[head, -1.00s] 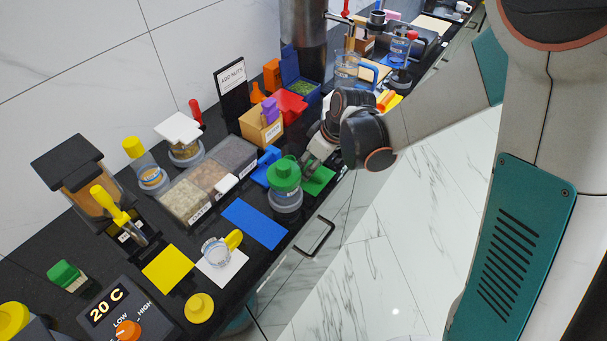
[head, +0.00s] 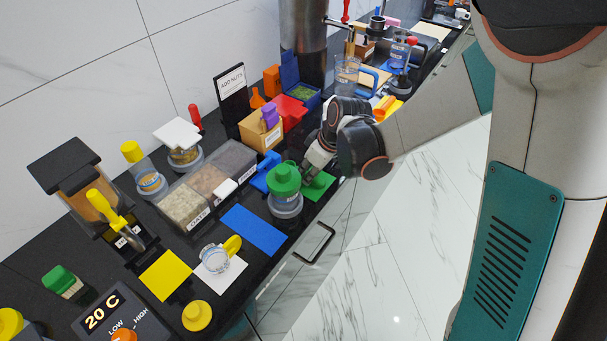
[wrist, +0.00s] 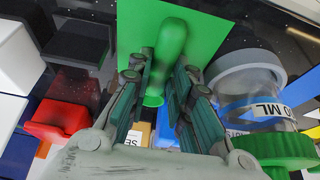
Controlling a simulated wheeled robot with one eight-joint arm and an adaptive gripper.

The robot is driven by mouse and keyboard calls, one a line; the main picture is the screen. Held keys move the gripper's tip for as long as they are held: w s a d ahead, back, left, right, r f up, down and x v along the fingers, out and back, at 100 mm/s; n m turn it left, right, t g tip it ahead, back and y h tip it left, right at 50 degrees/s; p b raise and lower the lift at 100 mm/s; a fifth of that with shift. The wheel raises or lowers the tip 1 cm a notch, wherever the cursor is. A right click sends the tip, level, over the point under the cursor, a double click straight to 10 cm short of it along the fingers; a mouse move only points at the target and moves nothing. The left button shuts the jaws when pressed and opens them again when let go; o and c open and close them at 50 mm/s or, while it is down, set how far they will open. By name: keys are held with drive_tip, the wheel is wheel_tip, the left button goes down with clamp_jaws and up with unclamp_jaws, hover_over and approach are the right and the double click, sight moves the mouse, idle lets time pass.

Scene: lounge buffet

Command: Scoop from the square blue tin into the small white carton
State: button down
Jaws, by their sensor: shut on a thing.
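My gripper (head: 316,168) is low over the green mat (head: 322,187) by the counter's front edge. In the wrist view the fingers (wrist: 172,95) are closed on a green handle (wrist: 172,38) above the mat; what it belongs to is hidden. The square blue tin (head: 290,70) stands at the back with its lid up and green contents showing, apart from my gripper. A white box (wrist: 17,55) at the left edge of the wrist view may be the small white carton; I cannot make it out in the head view, where my arm covers part of the counter.
A green-lidded jar (head: 285,186) stands close beside my gripper. A red container (head: 290,108) and a tan box (head: 258,132) with a purple scoop stand behind. Clear bins (head: 225,160) and a bare blue mat (head: 253,230) lie to the left.

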drive_tip(key=shift+r, duration=0.15)
drive_tip(key=shift+r+p, duration=1.7)
drive_tip(key=shift+r, duration=0.7)
